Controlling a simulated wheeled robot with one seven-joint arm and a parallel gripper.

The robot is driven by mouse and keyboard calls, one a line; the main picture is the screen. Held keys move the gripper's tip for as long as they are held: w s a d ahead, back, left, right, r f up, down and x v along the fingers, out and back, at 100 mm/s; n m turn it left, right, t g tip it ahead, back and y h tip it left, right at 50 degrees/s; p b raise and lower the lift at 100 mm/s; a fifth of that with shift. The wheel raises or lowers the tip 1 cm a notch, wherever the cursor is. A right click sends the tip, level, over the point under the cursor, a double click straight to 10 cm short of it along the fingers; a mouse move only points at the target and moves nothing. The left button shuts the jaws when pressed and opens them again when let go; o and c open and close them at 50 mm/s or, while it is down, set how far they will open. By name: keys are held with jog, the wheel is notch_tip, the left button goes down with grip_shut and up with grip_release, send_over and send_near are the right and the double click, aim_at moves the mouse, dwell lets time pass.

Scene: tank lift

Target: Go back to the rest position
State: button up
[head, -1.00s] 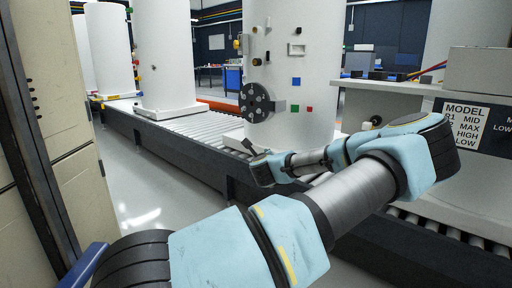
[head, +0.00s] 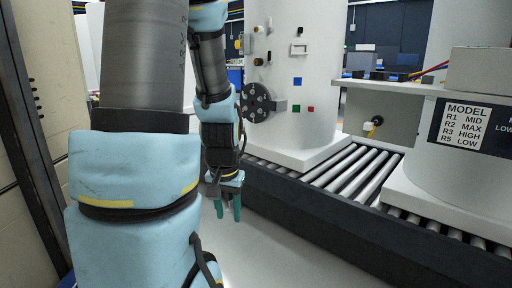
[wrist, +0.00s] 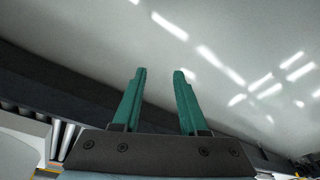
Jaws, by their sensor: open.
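My gripper (head: 229,208) hangs down in front of the conveyor in the head view, its green fingers pointing at the floor. In the wrist view my gripper (wrist: 159,95) is open, with a clear gap between the two green fingers and nothing between them. It touches nothing that I can see. My arm is folded upright on the left of the head view and hides part of the scene behind it.
A roller conveyor (head: 350,172) runs along the right, its dark side rail (head: 330,218) near my gripper. A white tank (head: 310,85) stands on it. A sign (head: 468,125) is at the right. A beige cabinet (head: 40,120) stands at the left. The grey floor (head: 290,255) below is clear.

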jog(key=s+r+p, duration=0.2)
jog(key=r+p, duration=0.8)
jog(key=r, duration=0.1)
jog(key=s+r+n+p, duration=0.1)
jog(key=r+p, duration=0.9)
jog(key=r, duration=0.1)
jog(key=shift+s+r+n+g, duration=0.3)
jog(key=shift+s+r, duration=0.05)
jog(key=shift+s, duration=0.05)
jog(key=shift+d, duration=0.15)
